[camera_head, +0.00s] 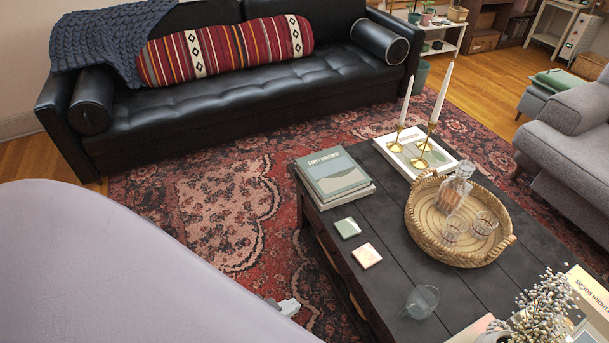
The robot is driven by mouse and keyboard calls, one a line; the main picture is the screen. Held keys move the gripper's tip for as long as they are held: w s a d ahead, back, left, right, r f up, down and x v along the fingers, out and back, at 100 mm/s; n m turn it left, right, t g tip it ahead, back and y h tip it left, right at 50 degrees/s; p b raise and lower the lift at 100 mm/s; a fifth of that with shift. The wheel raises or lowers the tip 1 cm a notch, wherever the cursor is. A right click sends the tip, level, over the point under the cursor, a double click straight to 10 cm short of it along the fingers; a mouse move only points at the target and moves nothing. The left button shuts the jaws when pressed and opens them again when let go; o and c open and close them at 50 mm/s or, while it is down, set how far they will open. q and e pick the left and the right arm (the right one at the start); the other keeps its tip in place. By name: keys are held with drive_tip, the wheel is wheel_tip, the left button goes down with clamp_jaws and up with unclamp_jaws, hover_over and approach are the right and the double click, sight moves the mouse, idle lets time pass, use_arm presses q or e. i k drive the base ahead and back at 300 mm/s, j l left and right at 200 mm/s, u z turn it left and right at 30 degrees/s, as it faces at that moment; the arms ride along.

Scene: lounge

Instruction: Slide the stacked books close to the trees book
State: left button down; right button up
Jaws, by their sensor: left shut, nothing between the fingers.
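The stacked books (336,174) lie at the far left corner of the dark coffee table. The top one has a grey-green cover with a landscape picture, and a pale book shows beneath it. I cannot make out which book is the trees book. My left gripper (289,306) is shut and empty, left of the table's near part, over the rug in the picture and apart from the stack. My right gripper is not in view.
The coffee table (385,218) also holds a green coaster (347,228), a pink coaster (366,255), a wicker tray (414,216) with glassware, a glass (421,301) and a vase of twigs (540,312). A yellow book (588,287) lies near right. A black sofa (240,92) stands behind.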

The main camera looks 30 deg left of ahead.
sight(333, 178)
drive_tip(key=i+j+z, duration=0.1)
drive_tip(key=j, duration=0.25)
drive_tip(key=i+j, duration=0.3)
drive_tip(key=i+j+z, duration=0.15)
drive_tip(key=j, duration=0.3)
drive_tip(key=i+j, duration=0.15)
drive_tip(key=j, duration=0.2)
drive_tip(key=i+z, duration=0.05)
